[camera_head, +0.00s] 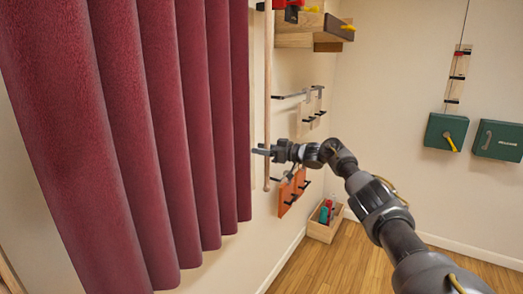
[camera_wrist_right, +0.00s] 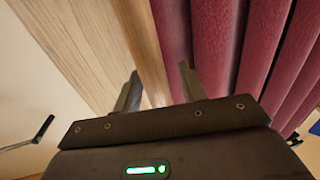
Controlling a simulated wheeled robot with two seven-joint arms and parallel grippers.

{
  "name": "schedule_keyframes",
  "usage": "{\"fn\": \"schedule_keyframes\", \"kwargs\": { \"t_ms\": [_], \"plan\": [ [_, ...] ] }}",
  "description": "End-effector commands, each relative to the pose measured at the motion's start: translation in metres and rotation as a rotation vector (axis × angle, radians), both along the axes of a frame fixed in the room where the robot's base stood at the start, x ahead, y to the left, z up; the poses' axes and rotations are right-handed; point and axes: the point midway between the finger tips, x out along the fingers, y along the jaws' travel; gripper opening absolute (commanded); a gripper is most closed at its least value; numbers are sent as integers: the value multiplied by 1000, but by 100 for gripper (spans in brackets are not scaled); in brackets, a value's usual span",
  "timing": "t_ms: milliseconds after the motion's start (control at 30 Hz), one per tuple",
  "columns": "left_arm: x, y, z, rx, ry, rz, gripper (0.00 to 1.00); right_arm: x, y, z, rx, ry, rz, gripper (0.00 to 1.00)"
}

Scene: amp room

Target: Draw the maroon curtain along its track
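The maroon curtain (camera_head: 150,130) hangs in deep folds along the left wall in the head view; its track is out of view. A thin wooden rod (camera_head: 268,90) hangs upright beside the curtain's right edge. My right gripper (camera_head: 258,151) is at the rod's lower part, fingers pointing left toward the curtain. In the wrist view my right gripper (camera_wrist_right: 158,88) has its fingers apart, with the wooden rod (camera_wrist_right: 147,45) between or just beyond the tips; contact is unclear. The curtain (camera_wrist_right: 230,40) lies right of the rod there. My left gripper is not in view.
A wooden shelf (camera_head: 312,32), a rail (camera_head: 300,95) and an orange rack (camera_head: 291,192) are on the wall right of the rod. A wooden crate (camera_head: 322,228) with bottles stands on the floor. Green boxes (camera_head: 446,131) hang on the right wall. The wooden floor beyond my arm is clear.

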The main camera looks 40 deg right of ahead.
Motion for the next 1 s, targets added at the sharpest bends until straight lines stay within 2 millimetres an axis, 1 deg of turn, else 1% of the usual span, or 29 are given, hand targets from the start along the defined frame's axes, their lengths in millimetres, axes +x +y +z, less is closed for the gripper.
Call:
{"fn": "schedule_keyframes", "kwargs": {
  "t_ms": [167,267,367,500,700,833,1000],
  "plan": [
    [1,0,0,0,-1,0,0,0,-1,-1,0,0,-1,41],
    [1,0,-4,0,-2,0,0,-5,-4,-2,0,0,-2,41],
    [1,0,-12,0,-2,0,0,-15,-11,-5,-1,-1,-1,41],
    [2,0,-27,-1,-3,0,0,-39,-26,-7,-2,0,-2,41],
    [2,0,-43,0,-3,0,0,-70,-46,-5,-4,0,-1,41],
    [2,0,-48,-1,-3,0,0,-83,-54,-3,-1,0,-1,41],
    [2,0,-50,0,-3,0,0,-90,-58,-1,-1,1,1,41]
  ]
}}
